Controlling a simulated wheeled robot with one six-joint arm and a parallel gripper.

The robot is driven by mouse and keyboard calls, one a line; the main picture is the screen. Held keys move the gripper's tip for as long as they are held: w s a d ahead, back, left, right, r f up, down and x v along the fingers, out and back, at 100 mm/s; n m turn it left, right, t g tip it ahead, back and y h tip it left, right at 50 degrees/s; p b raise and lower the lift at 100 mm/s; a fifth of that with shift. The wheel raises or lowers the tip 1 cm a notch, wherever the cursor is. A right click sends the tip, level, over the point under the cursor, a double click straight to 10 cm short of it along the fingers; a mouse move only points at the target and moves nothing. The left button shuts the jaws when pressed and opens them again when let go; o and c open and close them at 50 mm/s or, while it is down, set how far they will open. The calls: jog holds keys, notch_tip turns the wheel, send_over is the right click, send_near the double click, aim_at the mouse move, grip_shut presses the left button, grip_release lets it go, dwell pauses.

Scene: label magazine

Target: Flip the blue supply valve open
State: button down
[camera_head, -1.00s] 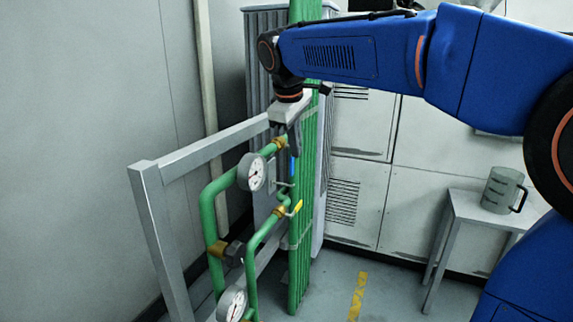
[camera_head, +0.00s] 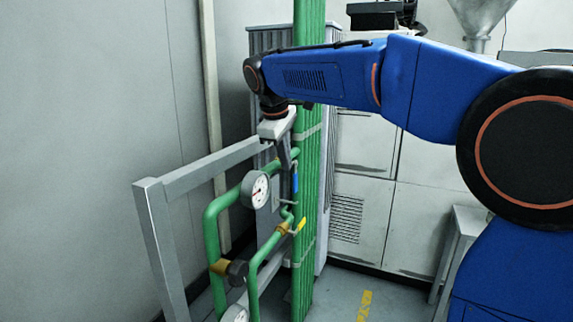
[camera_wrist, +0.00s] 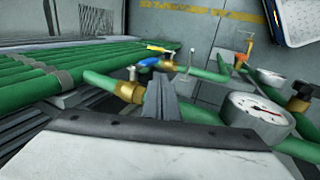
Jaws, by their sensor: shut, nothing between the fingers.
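The blue valve handle (camera_head: 295,181) hangs roughly upright beside the green pipework, just below my fingertips in the head view. In the wrist view the blue handle (camera_wrist: 148,62) shows just beyond the fingertips, next to a brass valve body (camera_wrist: 129,91). My gripper (camera_head: 287,160) points down and is shut with nothing in it. In the wrist view the closed fingers (camera_wrist: 160,98) stand close to the brass body and handle. I cannot tell whether they touch the handle.
A yellow valve handle (camera_head: 300,225) sits lower on the pipework. A round gauge (camera_head: 256,190) is left of my gripper. A grey metal frame (camera_head: 155,215) stands at the left, and a bundle of green pipes (camera_head: 311,170) rises behind.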

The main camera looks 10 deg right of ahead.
aim_at(295, 183)
jog(key=x, duration=0.8)
